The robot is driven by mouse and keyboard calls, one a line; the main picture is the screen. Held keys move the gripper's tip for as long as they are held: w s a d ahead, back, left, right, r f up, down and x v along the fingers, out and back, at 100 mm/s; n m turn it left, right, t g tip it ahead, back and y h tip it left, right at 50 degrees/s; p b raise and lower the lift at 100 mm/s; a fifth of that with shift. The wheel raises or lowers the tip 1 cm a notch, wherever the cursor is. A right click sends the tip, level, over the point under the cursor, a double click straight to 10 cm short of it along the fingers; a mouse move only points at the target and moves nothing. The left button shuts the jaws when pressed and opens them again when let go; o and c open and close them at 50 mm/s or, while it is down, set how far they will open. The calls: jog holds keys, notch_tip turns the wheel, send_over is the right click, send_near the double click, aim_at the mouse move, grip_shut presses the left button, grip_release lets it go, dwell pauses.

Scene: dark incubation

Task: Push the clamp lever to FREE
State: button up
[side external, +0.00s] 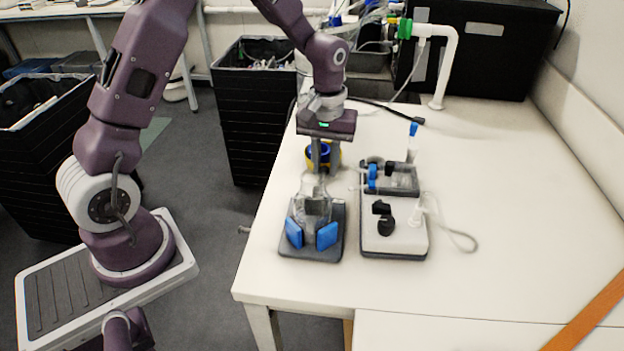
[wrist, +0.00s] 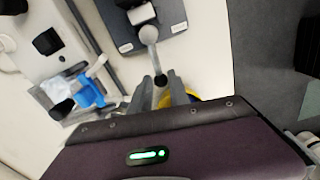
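A dark plate (side external: 330,252) on the bench carries a grey block (side external: 315,207), two blue pads (side external: 327,235) and a clear, flask-like shape. In the wrist view, the plate (wrist: 178,16) carries a pale block (wrist: 142,14). A light grey stem (wrist: 151,48) with a black tip (wrist: 161,80), which looks like the clamp lever, extends from it toward my fingers. My gripper (side external: 324,170) points down over the plate's back edge. Its fingers, also seen in the wrist view (wrist: 161,92), are apart with the black tip showing between them; contact is unclear. No FREE marking is readable.
Right of the plate stands a white device (side external: 395,240) with a black knob (side external: 382,208). Behind it is a grey tray (side external: 403,184) with a blue fitting (side external: 372,176). A yellow-and-blue ring (side external: 311,160) sits behind my fingers.

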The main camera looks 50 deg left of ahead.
jog(key=shift+w+d+m, duration=0.2)
jog(key=shift+d+m, duration=0.05)
jog(key=shift+m, duration=0.35)
jog(key=shift+w+d+m, duration=0.25)
jog(key=shift+d+m, duration=0.3)
jog(key=shift+m, duration=0.55)
jog(key=shift+d, duration=0.1)
jog(key=m, duration=0.1)
jog(key=d+m, duration=0.1)
jog(key=shift+w+d+m, duration=0.15)
jog(key=shift+w+m, duration=0.05)
jog(key=shift+m, duration=0.2)
jog(key=shift+o, duration=1.4)
